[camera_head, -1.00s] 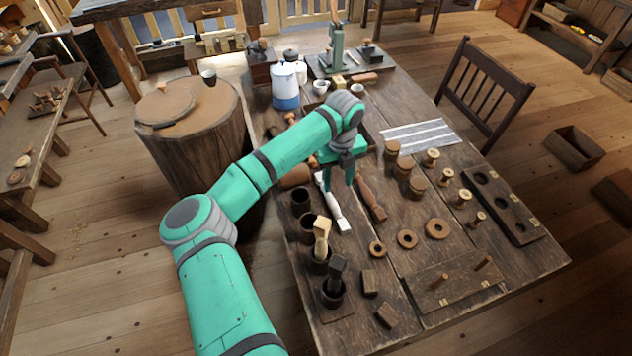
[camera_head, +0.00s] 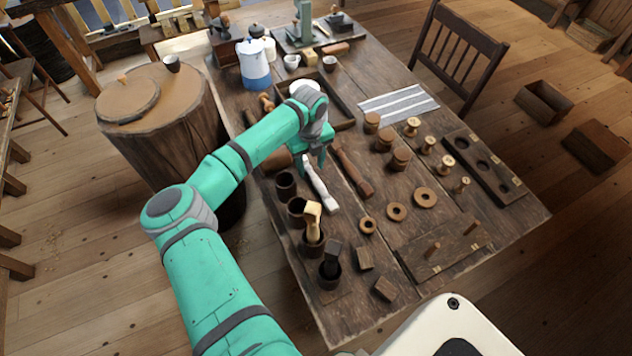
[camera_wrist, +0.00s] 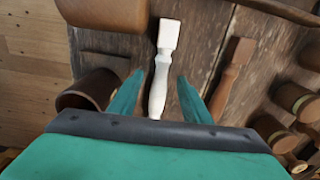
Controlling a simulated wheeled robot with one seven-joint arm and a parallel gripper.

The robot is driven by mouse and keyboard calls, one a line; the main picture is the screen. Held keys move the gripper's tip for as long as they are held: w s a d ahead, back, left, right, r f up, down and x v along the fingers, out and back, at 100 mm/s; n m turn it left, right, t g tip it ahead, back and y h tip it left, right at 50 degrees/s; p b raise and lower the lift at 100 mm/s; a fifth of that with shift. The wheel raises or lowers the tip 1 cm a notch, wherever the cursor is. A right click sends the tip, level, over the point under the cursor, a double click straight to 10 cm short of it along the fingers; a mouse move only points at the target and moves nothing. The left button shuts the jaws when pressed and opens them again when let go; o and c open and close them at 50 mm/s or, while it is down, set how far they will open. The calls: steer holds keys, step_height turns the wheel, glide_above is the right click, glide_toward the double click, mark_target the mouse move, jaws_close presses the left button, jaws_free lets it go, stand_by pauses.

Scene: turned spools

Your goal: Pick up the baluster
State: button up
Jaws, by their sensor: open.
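A white turned baluster (camera_head: 319,188) lies on the workbench (camera_head: 460,235), its square end toward the front. A brown turned piece of similar shape (camera_head: 352,172) lies just to its right. My gripper (camera_head: 312,163) is open over the far part of the white baluster and hides some of it. In the wrist view, the white baluster (camera_wrist: 168,38) runs lengthwise between the two open fingers (camera_wrist: 162,76), and no grip on it shows. The brown piece (camera_wrist: 230,80) is outside the right finger.
Dark cups (camera_head: 286,185) stand left of the white baluster; two hold upright pieces. Wooden rings (camera_head: 397,211), blocks (camera_head: 384,289) and a pegged board (camera_head: 445,249) lie to the front and right. Spools (camera_head: 412,127) stand farther right. A dark tray (camera_head: 345,98) lies behind my gripper.

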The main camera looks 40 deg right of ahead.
mark_target(311, 172)
steer(key=shift+w+f, duration=0.1)
steer(key=shift+f, duration=1.45)
steer(key=shift+d, duration=0.1)
steer(key=shift+s, duration=0.2)
jaws_close()
steer(key=shift+r, duration=0.15)
